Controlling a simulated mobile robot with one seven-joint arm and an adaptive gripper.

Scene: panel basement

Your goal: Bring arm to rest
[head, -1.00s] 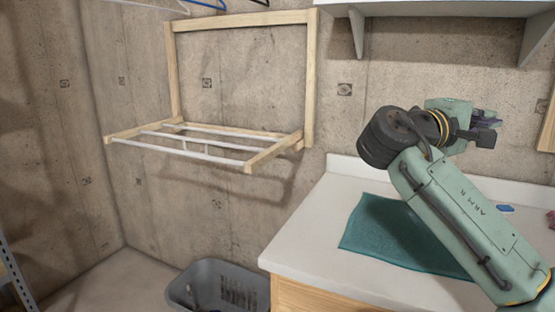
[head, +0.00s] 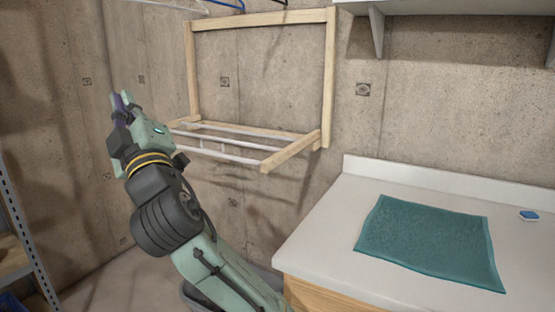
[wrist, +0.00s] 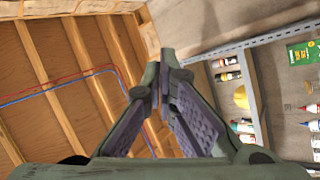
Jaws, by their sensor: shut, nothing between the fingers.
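My gripper (head: 119,101) is raised at the left of the head view, in front of the concrete wall and beside the wooden drying rack (head: 292,150). Its fingers point up. In the wrist view my gripper (wrist: 160,72) is shut, with its fingertips together and nothing held between them. My arm comes up from the bottom of the head view and hides part of the rack's left end and most of a grey basket (head: 190,296) on the floor.
A white counter (head: 320,235) with a flat teal cloth (head: 428,243) and a small blue item (head: 528,215) stands at the right. A metal shelf (head: 28,235) stands at the far left. In the wrist view, shelves (wrist: 258,95) hold several bottles, below a wooden ceiling (wrist: 60,90).

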